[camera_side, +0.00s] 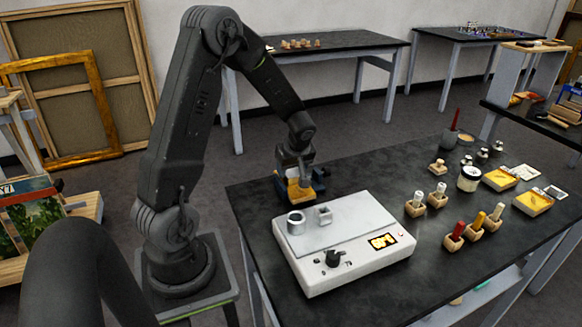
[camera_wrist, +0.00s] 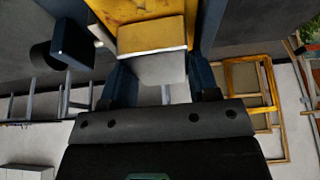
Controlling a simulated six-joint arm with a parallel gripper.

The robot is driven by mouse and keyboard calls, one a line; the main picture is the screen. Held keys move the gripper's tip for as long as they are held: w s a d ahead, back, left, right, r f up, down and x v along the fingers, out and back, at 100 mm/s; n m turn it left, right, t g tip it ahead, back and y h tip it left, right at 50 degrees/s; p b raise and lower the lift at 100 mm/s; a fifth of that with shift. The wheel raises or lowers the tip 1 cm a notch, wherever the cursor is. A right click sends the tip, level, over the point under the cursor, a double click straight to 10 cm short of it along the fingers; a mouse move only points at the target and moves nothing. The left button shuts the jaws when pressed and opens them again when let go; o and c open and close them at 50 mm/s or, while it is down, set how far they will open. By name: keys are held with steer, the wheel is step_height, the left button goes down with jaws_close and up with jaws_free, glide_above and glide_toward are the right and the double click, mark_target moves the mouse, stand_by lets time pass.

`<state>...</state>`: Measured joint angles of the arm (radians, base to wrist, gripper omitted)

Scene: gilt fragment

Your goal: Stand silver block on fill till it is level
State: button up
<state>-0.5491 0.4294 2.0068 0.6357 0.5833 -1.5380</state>
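My gripper (camera_side: 299,190) is above the table's left end, behind a white device. Its dark blue fingers are on both sides of a gold-faced piece (camera_side: 297,191) and appear closed on it. In the wrist view the piece (camera_wrist: 150,33) shows a gold top, a pale edge and a grey lower face between the fingers. I cannot make out any fill or what the cup holds.
The white device (camera_side: 345,270) has a lit orange display and a black knob. To its right on the dark table (camera_side: 380,193) are wooden holders with red, yellow and white-topped items (camera_side: 479,221), a jar (camera_side: 468,178) and yellow pads (camera_side: 533,202). The table's front middle is clear.

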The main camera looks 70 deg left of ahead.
steer(key=o, duration=0.3)
steer(key=shift+s, duration=0.2)
steer(key=shift+r, duration=0.35)
steer(key=v, duration=1.2)
steer(key=shift+s+d+r+m+t+h, duration=1.1)
steer(key=shift+s+d+m, duration=1)
steer(key=shift+d+m, duration=1.3)
steer(key=shift+s+d+r+m+t+h, duration=0.6)
steer(key=shift+s+d+r+m, duration=1.35)
steer(key=shift+d, duration=2.2)
steer(key=shift+s+d+r+m+t+h, duration=0.6)
steer(key=shift+s+d+r+m+t, duration=0.4)
steer(key=shift+s+d+m, duration=2)
steer(key=shift+w+d+f+m, duration=0.1)
steer(key=shift+w+d+m, duration=0.55)
steer(key=shift+w+d, duration=0.15)
